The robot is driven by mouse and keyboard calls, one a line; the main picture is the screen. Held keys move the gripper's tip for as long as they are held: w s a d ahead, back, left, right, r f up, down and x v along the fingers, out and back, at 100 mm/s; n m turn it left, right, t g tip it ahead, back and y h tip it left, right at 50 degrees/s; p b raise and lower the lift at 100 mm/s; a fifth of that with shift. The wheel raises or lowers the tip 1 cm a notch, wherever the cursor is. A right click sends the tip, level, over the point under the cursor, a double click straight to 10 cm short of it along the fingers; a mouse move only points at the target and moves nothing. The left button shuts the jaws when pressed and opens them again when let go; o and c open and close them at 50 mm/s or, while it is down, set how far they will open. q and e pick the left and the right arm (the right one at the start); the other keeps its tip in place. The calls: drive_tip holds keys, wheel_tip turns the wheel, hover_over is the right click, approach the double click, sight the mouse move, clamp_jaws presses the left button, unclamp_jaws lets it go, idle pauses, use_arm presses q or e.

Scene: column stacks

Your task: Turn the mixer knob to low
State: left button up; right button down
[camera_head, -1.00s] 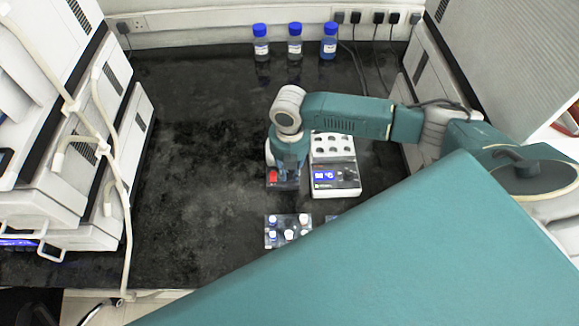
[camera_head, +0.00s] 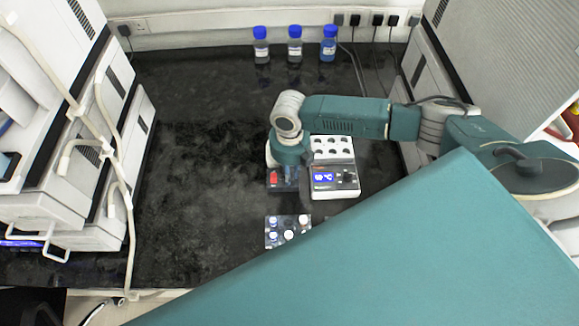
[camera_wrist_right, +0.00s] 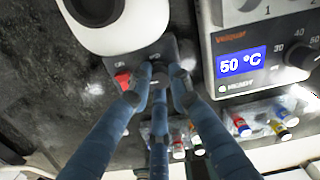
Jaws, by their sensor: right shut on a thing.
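The mixer has a white rounded top and a dark front panel. In the head view it is partly hidden under my right wrist, with its red switch (camera_head: 274,178) showing. In the right wrist view the mixer (camera_wrist_right: 128,22) is at the top, with the red switch (camera_wrist_right: 122,79) to the left of its dark knob (camera_wrist_right: 159,74). The three fingers of my right gripper (camera_wrist_right: 157,84) are shut around the knob, hiding much of it. Its pointer and scale cannot be read. In the head view the right gripper (camera_head: 290,174) reaches down at the mixer's front. My left gripper is not in view.
A white heating block (camera_head: 333,183) with a lit display stands close on the right; the wrist view shows it reading 50 °C. A rack of small vials (camera_head: 288,229) lies in front. Several blue-capped bottles stand at the back. The bench left of the mixer is clear.

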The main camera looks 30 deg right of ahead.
drive_tip(key=shift+w+n, duration=0.1)
drive_tip(key=shift+n, duration=0.2)
drive_tip(key=c, duration=1.9)
unclamp_jaws()
drive_tip(key=shift+o, duration=0.2)
wheel_tip(320, 180, up, 12)
